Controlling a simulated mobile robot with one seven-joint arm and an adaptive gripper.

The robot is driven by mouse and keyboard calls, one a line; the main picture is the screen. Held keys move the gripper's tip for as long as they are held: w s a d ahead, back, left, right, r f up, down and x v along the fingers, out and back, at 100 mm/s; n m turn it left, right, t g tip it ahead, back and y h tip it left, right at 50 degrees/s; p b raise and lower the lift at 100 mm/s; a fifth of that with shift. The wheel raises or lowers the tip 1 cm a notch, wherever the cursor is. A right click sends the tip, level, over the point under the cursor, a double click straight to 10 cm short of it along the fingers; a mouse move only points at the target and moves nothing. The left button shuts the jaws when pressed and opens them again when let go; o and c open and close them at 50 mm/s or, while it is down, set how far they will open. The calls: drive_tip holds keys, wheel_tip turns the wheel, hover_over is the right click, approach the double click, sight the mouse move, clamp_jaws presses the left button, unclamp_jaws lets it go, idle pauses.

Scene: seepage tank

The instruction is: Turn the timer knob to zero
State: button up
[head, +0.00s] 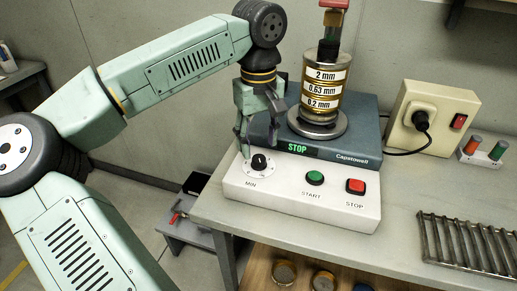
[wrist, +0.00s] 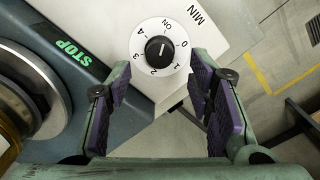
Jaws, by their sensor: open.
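The timer knob (head: 259,162) is a small black knob on a white round dial at the left end of the white control panel (head: 300,193), by the word MIN. In the wrist view the knob (wrist: 160,52) shows a short light mark running roughly up and down; which number it points at is hard to tell. The dial's 0 is at the right, with the other numbers round the lower and left sides. My gripper (head: 258,135) is open and empty close above the knob. In the wrist view its purple-padded fingers (wrist: 160,82) stand either side below the knob, apparently not touching it.
A sieve stack (head: 325,85) stands on the shaker behind the panel, close to my gripper. Green START (head: 315,178) and red STOP (head: 355,187) buttons lie right of the knob. A socket box (head: 432,117) and metal rack (head: 470,243) are farther right.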

sight(258, 157)
drive_tip(key=shift+f, duration=2)
drive_tip(key=shift+c, duration=0.2)
clamp_jaws()
